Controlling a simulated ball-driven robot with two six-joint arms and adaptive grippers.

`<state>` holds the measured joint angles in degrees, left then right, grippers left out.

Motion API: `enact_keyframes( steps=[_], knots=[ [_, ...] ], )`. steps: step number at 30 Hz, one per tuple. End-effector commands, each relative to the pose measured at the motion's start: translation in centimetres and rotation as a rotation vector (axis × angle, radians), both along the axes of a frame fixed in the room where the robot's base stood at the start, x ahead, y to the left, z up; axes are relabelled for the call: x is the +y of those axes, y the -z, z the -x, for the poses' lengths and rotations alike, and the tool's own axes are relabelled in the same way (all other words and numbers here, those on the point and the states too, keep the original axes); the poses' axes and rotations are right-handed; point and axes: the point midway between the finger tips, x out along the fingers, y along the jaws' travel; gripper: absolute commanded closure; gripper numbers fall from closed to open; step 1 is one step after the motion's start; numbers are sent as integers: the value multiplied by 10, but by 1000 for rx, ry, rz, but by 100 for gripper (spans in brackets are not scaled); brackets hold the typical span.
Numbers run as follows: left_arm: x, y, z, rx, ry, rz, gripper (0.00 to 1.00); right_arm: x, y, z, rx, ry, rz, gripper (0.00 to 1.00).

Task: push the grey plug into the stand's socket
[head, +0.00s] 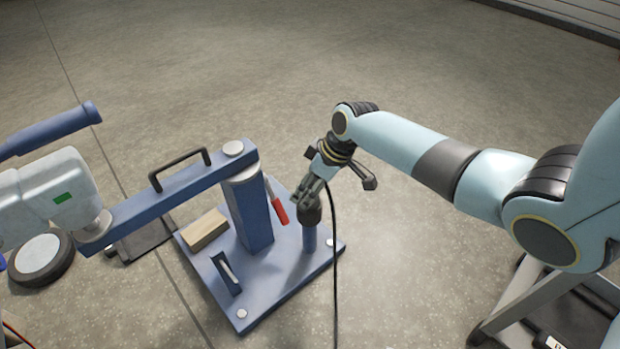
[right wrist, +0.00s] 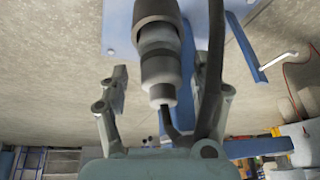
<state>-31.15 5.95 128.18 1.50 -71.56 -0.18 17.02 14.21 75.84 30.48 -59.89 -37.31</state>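The grey plug (right wrist: 160,70) is in line with the dark socket (right wrist: 155,10) in the right wrist view, its front end against or inside it; the depth cannot be told. A black cable leaves its back end. In the head view the socket (head: 311,214) tops a short blue post on the stand's base plate (head: 283,285). My right gripper (head: 308,192) is just above the socket. In the right wrist view its fingers (right wrist: 170,92) stand apart on both sides of the plug, with gaps. The left gripper is not in view.
The plate also carries a thick blue column (head: 254,215), a wooden block (head: 205,230), a red-handled tool (head: 280,212) and a blue bracket (head: 227,273). A blue beam with a black handle (head: 180,170) spans leftward. The black cable (head: 334,270) hangs before the plate. Floor behind is clear.

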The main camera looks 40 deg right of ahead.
Motion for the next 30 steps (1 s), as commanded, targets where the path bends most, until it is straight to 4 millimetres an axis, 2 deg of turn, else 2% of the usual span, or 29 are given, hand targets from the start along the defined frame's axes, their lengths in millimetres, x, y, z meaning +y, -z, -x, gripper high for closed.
enact_keyframes(
  steps=[8,11,21,25,30],
  knots=[
    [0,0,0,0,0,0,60,-2,-5,2,-2,-1,2,35],
    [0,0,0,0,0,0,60,-5,-18,6,-2,0,1,35],
    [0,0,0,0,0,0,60,-21,-86,30,-1,-4,4,35],
    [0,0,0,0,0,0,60,-25,-102,35,-1,-1,2,35],
    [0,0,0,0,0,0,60,-26,-110,38,1,0,0,35]
  ],
)
